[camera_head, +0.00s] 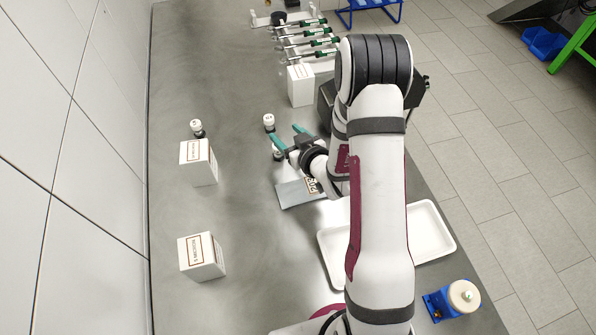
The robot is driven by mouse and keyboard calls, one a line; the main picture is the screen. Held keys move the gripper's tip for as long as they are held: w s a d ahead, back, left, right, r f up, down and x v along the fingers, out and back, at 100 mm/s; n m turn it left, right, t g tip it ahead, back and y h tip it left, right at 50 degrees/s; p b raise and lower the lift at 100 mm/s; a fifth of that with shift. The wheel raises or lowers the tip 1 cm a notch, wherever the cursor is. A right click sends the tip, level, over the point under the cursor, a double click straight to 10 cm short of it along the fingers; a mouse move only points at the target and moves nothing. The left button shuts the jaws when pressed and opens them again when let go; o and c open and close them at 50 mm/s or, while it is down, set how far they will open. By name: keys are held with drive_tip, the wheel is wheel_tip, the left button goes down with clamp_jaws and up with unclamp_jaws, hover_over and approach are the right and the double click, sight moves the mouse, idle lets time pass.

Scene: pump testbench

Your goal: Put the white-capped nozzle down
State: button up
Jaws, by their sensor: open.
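My gripper (285,133) is over the middle of the grey table, with its two teal fingers spread apart and nothing visible held between them. A small white-capped nozzle (269,121) stands on the table just beyond the fingertips, apart from them. A second small nozzle with a white top (197,127) stands to the left, behind a white box. A third small dark piece (277,154) is partly hidden by the left finger, so its cap cannot be made out clearly. I cannot tell which of these the task names.
White boxes stand at left (196,163), front left (200,257) and back (301,86). A grey labelled block (291,193) lies below my gripper. A white tray (437,237) is partly behind my arm. Green-handled tools (320,42) lie on a back rack.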

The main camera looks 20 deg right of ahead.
drive_tip(key=s+d+r+m+g+h, duration=0.2)
drive_tip(key=s+r+m+g+h, duration=0.25)
drive_tip(key=s+r+g, duration=0.4)
drive_tip(key=s+a+r+m+g+y, duration=0.1)
drive_tip(key=s+a+r, duration=0.1)
drive_tip(key=s, duration=0.6)
drive_tip(key=s+a+r+m+g+y, duration=0.1)
drive_tip(key=s+a+r+g, duration=0.1)
drive_tip(key=s, duration=0.7)
drive_tip(key=s+a+r+m+g+y, duration=0.1)
drive_tip(key=s+a+r, duration=0.1)
drive_tip(key=s, duration=0.7)
drive_tip(key=shift+a+r+m+g, duration=0.2)
drive_tip(key=shift+a+m+g, duration=0.15)
drive_tip(key=shift+a, duration=0.4)
drive_tip(key=shift+w, duration=0.1)
drive_tip(key=shift+c, duration=0.4)
